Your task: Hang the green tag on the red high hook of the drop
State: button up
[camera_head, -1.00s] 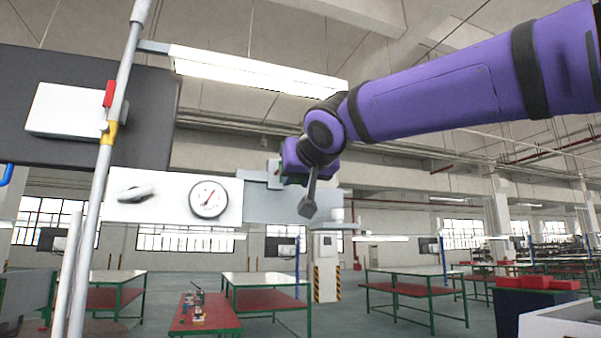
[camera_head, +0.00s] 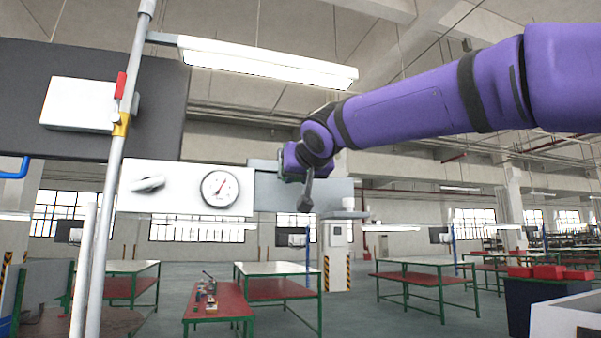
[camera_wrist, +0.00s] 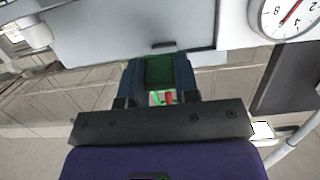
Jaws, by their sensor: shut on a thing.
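My gripper (camera_head: 288,168) is in front of the grey panel, right of the round gauge. In the wrist view my gripper (camera_wrist: 158,75) is shut on the green tag (camera_wrist: 160,70), which shows between its two dark fingers. In the head view the tag is too small to make out clearly. The drop, a pale vertical pipe (camera_head: 108,200), stands at the left, with a red piece (camera_head: 120,85) above a yellow fitting (camera_head: 121,125). I cannot tell the exact hook shape of the red piece. My gripper is well to the right of the pipe, apart from it.
A white panel (camera_head: 178,205) with a knob and a gauge (camera_head: 220,188) lies between pipe and gripper. A white box (camera_head: 78,104) is behind the pipe. A lamp (camera_head: 268,64) hangs above. A red bench (camera_head: 215,303) and tables stand beyond.

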jog(key=shift+f+x, duration=0.2)
jog(key=shift+x, duration=0.75)
jog(key=shift+w+f, duration=0.2)
jog(key=shift+f, duration=0.2)
jog(key=o, duration=1)
jog(key=shift+c, duration=0.2)
jog(key=v, duration=1)
jog(key=shift+s, duration=0.4)
